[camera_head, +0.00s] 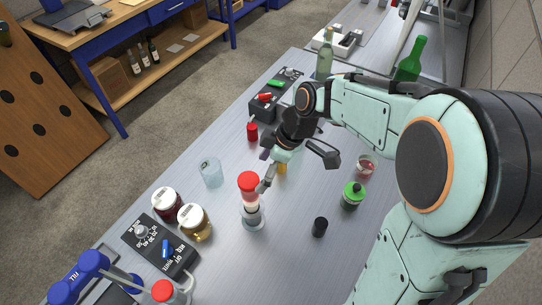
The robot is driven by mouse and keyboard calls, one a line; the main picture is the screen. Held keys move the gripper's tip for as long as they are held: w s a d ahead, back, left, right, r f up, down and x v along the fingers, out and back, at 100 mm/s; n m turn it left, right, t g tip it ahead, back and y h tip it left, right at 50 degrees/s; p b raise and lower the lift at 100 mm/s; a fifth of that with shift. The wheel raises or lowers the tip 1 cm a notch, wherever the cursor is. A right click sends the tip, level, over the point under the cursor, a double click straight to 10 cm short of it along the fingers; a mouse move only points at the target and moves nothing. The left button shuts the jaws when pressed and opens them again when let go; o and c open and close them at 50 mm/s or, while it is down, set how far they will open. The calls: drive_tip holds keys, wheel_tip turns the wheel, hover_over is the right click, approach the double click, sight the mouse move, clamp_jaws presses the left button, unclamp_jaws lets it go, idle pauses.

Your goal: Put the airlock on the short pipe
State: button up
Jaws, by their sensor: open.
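My gripper (294,170) is open above the middle of the metal table, its fingers spread wide. One finger reaches down close to a red-topped piece with a white middle and clear base (250,210); I cannot tell whether they touch. This piece stands upright and may be the airlock, but I cannot tell for sure. A small yellow piece (282,168) shows below my gripper, partly hidden by it. I cannot make out for sure which thing is the short pipe.
A clear glass (210,172), two jars (195,222) and a black control box (160,245) stand left. A green-capped bottle (352,195), black cylinder (320,227) and small glass (366,165) stand right.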

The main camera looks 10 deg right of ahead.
drive_tip(key=s+v, duration=0.1)
drive_tip(key=v, duration=0.4)
drive_tip(key=s+f+m+g+h, duration=0.1)
drive_tip(key=s+m+h, duration=0.2)
drive_tip(key=s+m, duration=1)
drive_tip(key=s+a, duration=0.1)
drive_tip(key=s, duration=0.3)
drive_tip(key=shift+s+f+g+h, duration=0.15)
drive_tip(key=shift+f+g+h, duration=0.1)
drive_tip(key=shift+g+h, duration=0.05)
